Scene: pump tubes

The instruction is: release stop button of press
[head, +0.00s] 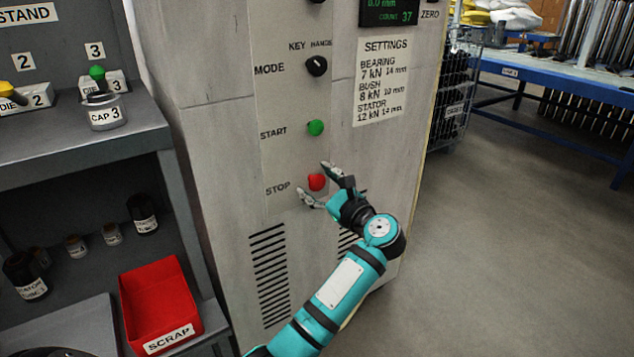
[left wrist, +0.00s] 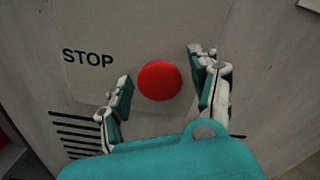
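The red stop button (head: 317,182) sits on the grey press cabinet (head: 215,130), beside the word STOP. In the left wrist view the red button (left wrist: 159,81) shows whole between the two fingers. My left gripper (head: 318,184) is open around it, one finger on each side. In the left wrist view the left gripper (left wrist: 160,72) shows a gap between each finger and the button. Whether a fingertip touches the panel I cannot tell. My right gripper is not in view.
The green start button (head: 316,128) and the mode knob (head: 316,66) are above the stop button. A settings sheet (head: 383,80) is at upper right. A shelf unit (head: 130,150) with a red scrap bin (head: 158,305) stands left. Open floor lies right.

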